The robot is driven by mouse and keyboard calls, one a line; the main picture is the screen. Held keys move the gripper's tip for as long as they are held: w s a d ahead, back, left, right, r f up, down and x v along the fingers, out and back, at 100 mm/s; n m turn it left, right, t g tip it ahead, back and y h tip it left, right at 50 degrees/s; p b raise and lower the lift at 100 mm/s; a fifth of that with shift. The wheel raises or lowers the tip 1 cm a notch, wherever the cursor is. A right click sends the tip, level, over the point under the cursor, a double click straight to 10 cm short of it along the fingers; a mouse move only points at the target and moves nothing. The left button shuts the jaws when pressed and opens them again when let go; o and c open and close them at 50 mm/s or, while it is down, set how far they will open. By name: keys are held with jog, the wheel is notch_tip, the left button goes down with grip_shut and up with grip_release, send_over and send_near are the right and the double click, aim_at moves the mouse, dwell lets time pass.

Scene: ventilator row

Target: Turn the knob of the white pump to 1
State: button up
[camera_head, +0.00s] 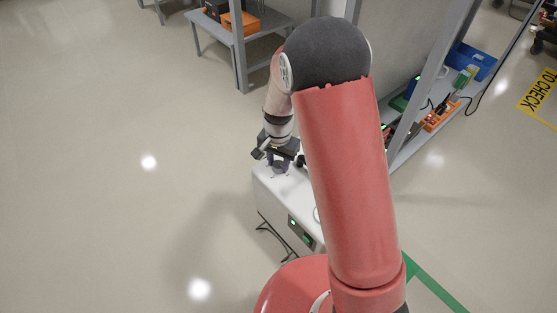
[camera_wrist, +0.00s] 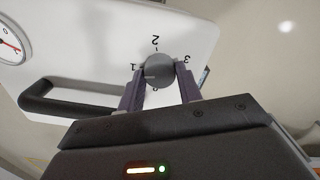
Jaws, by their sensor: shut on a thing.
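The white pump (camera_head: 268,198) stands below my arm in the head view, and its white face (camera_wrist: 90,30) fills the upper part of the wrist view. A round dark grey knob (camera_wrist: 158,69) sits on that face. Around it are the marks 1 at left, 2 above, 3 at right and 0 partly hidden below. My gripper (camera_wrist: 159,82) has one finger on each side of the knob and is shut on it. I cannot tell which mark the knob points to. In the head view my gripper (camera_head: 279,160) is over the pump's far end, and the knob is hidden.
A black handle (camera_wrist: 62,98) and a dial with a red needle (camera_wrist: 12,42) are left of the knob. A grey shelf (camera_head: 400,155) with bins stands right of the pump. A grey table (camera_head: 215,35) with an orange box stands behind. The floor at left is clear.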

aim_at(278, 164)
dwell(0.4)
jog(key=o, duration=1)
jog(key=shift+r, duration=0.15)
notch_tip(278, 164, up, 8)
jog(key=shift+f+p, duration=0.2)
jog(key=shift+p, duration=0.4)
